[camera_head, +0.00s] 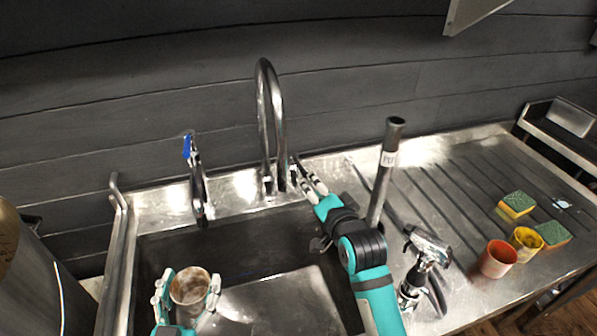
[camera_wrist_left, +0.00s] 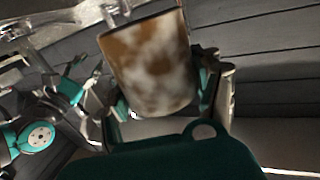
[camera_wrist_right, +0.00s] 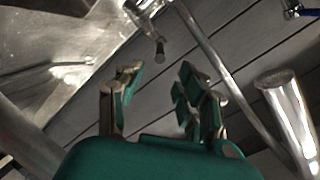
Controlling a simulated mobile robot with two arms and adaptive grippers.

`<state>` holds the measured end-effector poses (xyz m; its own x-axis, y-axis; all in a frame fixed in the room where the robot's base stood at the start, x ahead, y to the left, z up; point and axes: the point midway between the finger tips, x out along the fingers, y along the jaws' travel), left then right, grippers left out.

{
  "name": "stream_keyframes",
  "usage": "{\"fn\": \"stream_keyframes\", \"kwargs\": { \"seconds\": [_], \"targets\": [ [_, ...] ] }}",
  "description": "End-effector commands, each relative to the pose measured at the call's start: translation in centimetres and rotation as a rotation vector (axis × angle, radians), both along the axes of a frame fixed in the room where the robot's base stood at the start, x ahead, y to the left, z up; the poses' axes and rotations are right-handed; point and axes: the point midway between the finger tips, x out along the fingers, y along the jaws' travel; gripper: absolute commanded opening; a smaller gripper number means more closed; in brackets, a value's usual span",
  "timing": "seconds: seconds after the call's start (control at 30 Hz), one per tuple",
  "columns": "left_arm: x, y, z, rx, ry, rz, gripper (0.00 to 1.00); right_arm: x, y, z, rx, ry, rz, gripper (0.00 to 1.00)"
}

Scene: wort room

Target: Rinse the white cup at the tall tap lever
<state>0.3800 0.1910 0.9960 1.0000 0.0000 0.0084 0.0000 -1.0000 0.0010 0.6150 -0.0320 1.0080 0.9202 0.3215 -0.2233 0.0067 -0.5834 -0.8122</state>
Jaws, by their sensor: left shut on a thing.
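The white cup (camera_head: 189,287), stained with brown patches, is held over the left part of the sink (camera_head: 285,299). My left gripper (camera_head: 190,283) is shut around it; the stained cup (camera_wrist_left: 152,65) fills the middle of the left wrist view. The tall tap (camera_head: 268,105) arches up behind the sink. My right gripper (camera_head: 306,178) is at the base of this tap, on its right side. In the right wrist view its fingers (camera_wrist_right: 160,85) are apart, with the small dark-tipped tap lever (camera_wrist_right: 159,50) ahead of the gap. I cannot tell whether they touch it.
A blue-handled tap (camera_head: 195,175) stands at the back left. An upright metal pipe (camera_head: 384,170) and a spray head (camera_head: 428,245) stand right of the sink. An orange cup (camera_head: 497,259), a yellow cup (camera_head: 526,243) and sponges (camera_head: 517,204) occupy the ribbed drainboard (camera_head: 450,195).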

Motion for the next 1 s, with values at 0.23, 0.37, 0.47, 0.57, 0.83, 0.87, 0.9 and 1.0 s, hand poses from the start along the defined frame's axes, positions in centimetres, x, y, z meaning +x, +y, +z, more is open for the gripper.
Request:
{"fn": "stream_keyframes", "kwargs": {
  "seconds": [0.23, 0.37, 0.47, 0.57, 0.83, 0.87, 0.9, 1.0],
  "targets": [
    [0.0, 0.0, 0.5, 0.0, -0.001, 0.0, 0.33, 4.8, 1.7, -1.0, -0.001, 0.0, 0.001, 0.37],
    [0.0, 0.0, 0.6, 0.0, -0.001, 0.0, 0.33, 6.9, 2.4, -1.5, -0.001, 0.0, 0.001, 0.37],
    [0.0, 0.0, 0.6, 0.0, -0.001, 0.0, 0.33, 8.0, 2.8, -1.8, -0.001, 0.0, 0.0, 0.37],
    [0.0, 0.0, 0.6, 0.0, -0.001, 0.0, 0.33, 8.7, 3.1, -2.0, -0.001, 0.0, 0.0, 0.37],
    [0.0, 0.0, 0.6, 0.0, -0.001, 0.0, 0.33, 9.2, 3.2, -2.2, 0.0, 0.0, 0.0, 0.37],
    [0.0, 0.0, 0.6, 0.0, -0.001, 0.0, 0.33, 9.2, 3.2, -2.2, 0.0, 0.0, 0.0, 0.37],
    [0.0, 0.0, 0.6, 0.0, -0.001, 0.0, 0.33, 9.2, 3.2, -2.2, 0.0, 0.0, 0.0, 0.37],
    [0.0, 0.0, 0.6, 0.0, -0.001, 0.0, 0.33, 9.2, 3.2, -2.2, 0.0, 0.0, 0.0, 0.31]
  ]
}}
